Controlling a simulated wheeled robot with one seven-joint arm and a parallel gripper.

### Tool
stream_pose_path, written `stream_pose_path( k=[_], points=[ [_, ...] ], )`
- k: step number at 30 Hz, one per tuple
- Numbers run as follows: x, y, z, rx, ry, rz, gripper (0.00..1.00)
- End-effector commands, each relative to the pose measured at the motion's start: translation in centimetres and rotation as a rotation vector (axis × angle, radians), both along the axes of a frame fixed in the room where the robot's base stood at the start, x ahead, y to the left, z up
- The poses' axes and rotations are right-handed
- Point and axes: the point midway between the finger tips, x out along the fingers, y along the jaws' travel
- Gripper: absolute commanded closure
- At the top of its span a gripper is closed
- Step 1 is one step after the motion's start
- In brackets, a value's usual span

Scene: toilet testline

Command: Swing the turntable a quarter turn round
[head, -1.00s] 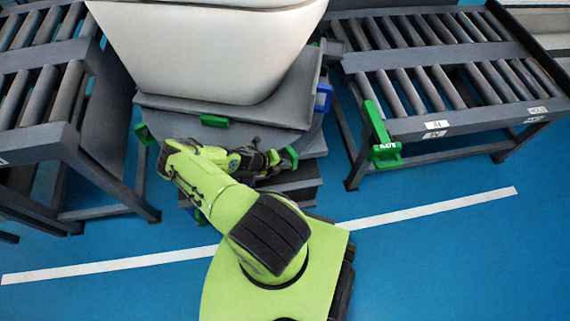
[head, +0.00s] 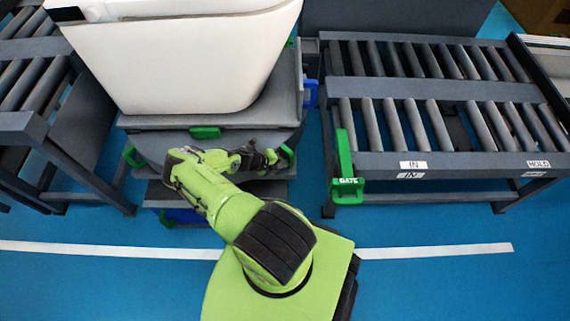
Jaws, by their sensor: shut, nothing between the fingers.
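The turntable (head: 154,147) is a dark grey round plate on a stand, in the upper left of the head view. A white toilet (head: 190,60) stands on a grey square board on top of it. Green handles show at its front (head: 205,132), left (head: 133,157) and right (head: 287,155), and a blue one (head: 310,93) is at the right rear. My gripper (head: 271,158) is shut and empty, at the front right of the turntable, close beside the right green handle. I cannot tell whether it touches that handle.
A roller conveyor (head: 440,165) with a green gate lever (head: 346,165) stands close on the right, marked IN and HOLD. Another roller conveyor (head: 30,125) stands on the left. A white line (head: 430,250) crosses the open blue floor in front.

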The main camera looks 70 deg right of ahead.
Motion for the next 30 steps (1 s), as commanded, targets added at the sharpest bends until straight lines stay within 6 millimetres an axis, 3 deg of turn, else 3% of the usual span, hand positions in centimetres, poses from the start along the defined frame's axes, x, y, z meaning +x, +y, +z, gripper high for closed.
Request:
stream_pose_path(
  k=[1,11,17,24,30],
  points=[
    [-0.4,-1.1,0.3,-0.026,0.001,0.006,1.00],
    [-0.3,-0.7,0.3,-0.025,0.003,0.007,1.00],
    [1.7,3.1,0.4,-0.014,0.002,0.002,1.00],
    [4.5,7.4,5.2,-0.013,-0.001,-0.003,1.00],
    [5.7,9.3,6.9,-0.010,0.000,-0.006,1.00]
  ],
)
